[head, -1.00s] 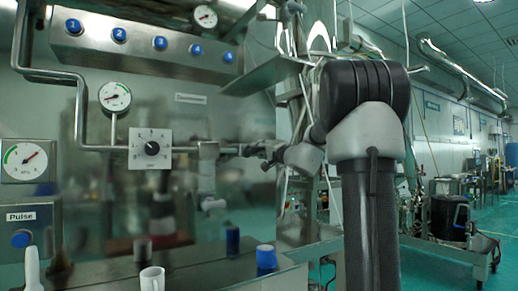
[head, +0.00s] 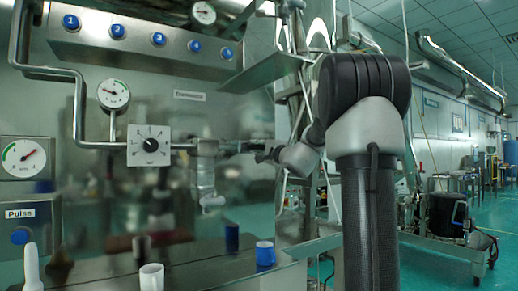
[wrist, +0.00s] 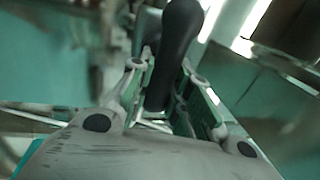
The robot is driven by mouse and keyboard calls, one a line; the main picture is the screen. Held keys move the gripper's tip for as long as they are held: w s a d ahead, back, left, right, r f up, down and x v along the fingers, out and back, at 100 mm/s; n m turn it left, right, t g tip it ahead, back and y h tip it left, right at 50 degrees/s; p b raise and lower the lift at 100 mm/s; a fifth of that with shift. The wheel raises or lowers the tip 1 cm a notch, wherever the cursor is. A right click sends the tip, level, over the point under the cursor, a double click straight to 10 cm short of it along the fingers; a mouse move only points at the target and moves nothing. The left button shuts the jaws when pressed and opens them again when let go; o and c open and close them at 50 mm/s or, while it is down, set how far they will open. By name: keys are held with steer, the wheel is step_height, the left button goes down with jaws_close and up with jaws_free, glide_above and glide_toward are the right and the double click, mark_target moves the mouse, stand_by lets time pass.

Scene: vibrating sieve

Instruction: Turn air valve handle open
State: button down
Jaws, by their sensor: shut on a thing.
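The air valve (head: 207,148) is a grey metal fitting on the horizontal pipe at the middle of the head view. A short handle reaches right from it toward my gripper (head: 262,154). In the wrist view, a dark rounded handle (wrist: 180,40) lies between the two fingers of my gripper (wrist: 168,85), which are closed on it. The handle's far end and the valve body are blurred or hidden there. My wrist and forearm come in from the right in the head view.
A square dial box (head: 149,146) and a pressure gauge (head: 113,94) sit left of the valve. A panel of blue buttons (head: 150,38) hangs above. A white cup (head: 151,277) and a blue-capped item (head: 265,254) stand on the ledge below.

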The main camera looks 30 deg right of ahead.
steer(key=shift+f, duration=0.1)
steer(key=c, duration=1.3)
jaws_free()
steer(key=shift+s, duration=0.1)
steer(key=s+f, duration=0.2)
steer(key=s, duration=0.9)
steer(key=shift+s+d+f, duration=0.15)
steer(key=shift+s+d, duration=0.05)
steer(key=shift+s, duration=0.1)
